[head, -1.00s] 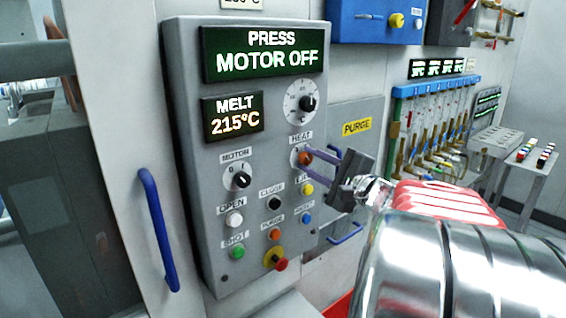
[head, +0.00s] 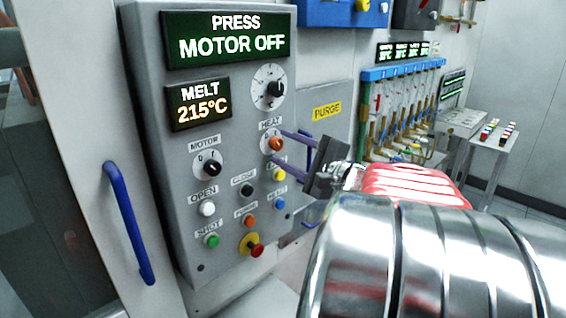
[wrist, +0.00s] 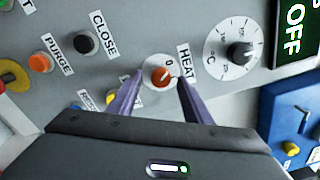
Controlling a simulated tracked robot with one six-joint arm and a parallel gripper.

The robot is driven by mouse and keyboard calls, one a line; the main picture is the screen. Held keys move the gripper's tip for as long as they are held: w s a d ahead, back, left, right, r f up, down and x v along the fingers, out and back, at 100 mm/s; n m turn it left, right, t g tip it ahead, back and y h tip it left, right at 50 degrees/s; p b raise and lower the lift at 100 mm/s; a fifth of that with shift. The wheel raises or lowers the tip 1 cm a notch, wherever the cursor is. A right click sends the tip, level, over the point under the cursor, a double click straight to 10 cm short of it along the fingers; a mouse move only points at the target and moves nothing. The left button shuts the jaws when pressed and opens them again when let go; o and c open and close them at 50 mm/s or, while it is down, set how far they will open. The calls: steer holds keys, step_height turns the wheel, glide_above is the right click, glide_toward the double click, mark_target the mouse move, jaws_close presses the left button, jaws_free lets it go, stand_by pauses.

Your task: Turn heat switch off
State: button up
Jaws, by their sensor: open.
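The heat switch is a small orange knob (head: 276,143) on a white round plate under the HEAT label, on the grey control panel (head: 180,235). It also shows in the wrist view (wrist: 160,76), with a "0" mark beside it; its pointer is too small to read surely. My gripper (head: 279,146) is at the switch, with its two purple fingers apart on either side of the knob. In the wrist view the fingertips (wrist: 159,80) flank the plate, with gaps showing between them and the knob.
The panel screen (head: 230,35) reads PRESS MOTOR OFF; another (head: 198,102) reads MELT 215°C. Close by are a black dial (head: 274,90), the motor switch (head: 212,169), several coloured buttons and a red-and-yellow stop button (head: 255,250). A blue handle (head: 130,222) stands left.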

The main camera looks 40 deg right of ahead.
steer(key=s, duration=1.2)
steer(key=shift+f, duration=0.2)
steer(key=shift+d, duration=0.1)
